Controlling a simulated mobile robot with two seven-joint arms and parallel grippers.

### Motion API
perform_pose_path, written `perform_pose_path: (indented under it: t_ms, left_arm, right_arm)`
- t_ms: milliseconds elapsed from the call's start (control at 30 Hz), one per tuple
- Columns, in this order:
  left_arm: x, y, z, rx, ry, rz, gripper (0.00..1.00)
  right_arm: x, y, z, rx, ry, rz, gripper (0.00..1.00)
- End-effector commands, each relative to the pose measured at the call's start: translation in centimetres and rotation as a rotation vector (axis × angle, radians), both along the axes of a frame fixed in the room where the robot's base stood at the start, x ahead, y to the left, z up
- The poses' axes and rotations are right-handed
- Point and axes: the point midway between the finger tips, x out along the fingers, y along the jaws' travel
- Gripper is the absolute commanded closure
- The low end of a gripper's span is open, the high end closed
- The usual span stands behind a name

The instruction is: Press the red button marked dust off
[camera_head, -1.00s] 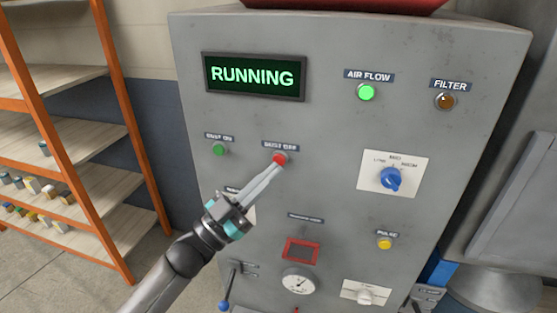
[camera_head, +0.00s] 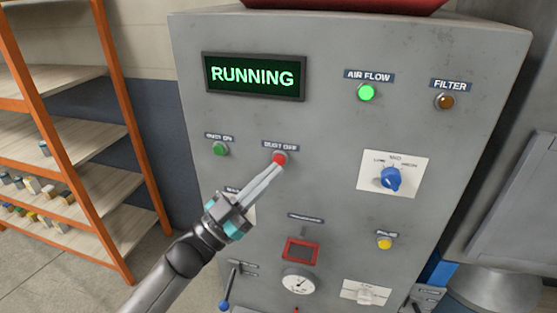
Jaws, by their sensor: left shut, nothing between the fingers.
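The red button (camera_head: 279,158) sits under the label "DUST OFF" on the grey machine panel (camera_head: 330,130). My left gripper (camera_head: 280,169) is shut and empty, and its fingertips are at the lower edge of the red button. I cannot tell whether they touch it or stop just short. The display (camera_head: 253,76) reads "RUNNING" in green. The air flow lamp (camera_head: 367,92) is lit green. My right gripper is not clearly seen in this view.
A green button (camera_head: 220,149) is left of the red one. A blue knob (camera_head: 390,178), a yellow button (camera_head: 385,243), a red-framed window (camera_head: 300,250), a gauge (camera_head: 299,282) and a blue-tipped lever (camera_head: 225,304) surround the arm. Orange shelving (camera_head: 112,75) stands at left.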

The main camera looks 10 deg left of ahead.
Motion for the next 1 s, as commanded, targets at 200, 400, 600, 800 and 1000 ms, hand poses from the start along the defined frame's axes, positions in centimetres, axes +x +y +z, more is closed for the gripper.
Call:
perform_pose_path:
  t_ms: [200, 400, 600, 800, 1000]
  left_arm:
    - [0.01, -0.01, 0.0, 0.0, 0.0, 0.0, 1.0]
    - [0.42, -0.01, -0.02, 0.001, -0.001, 0.0, 1.0]
    - [0.89, -0.02, 0.01, 0.001, -0.001, 0.0, 1.0]
    - [0.86, -0.03, 0.01, 0.001, -0.001, 0.0, 1.0]
    - [0.96, -0.03, 0.0, 0.0, 0.0, 0.0, 1.0]
  right_arm:
    - [0.0, 0.01, 0.0, 0.0, 0.0, 0.0, 0.5]
    - [0.0, 0.01, -0.11, 0.0, 0.0, -0.001, 0.5]
    - [0.0, 0.01, -0.2, 0.0, 0.0, -0.001, 0.5]
    - [-0.01, 0.01, -0.18, 0.0, 0.0, -0.001, 0.5]
    - [-0.01, 0.0, -0.23, 0.0, 0.0, -0.001, 0.5]
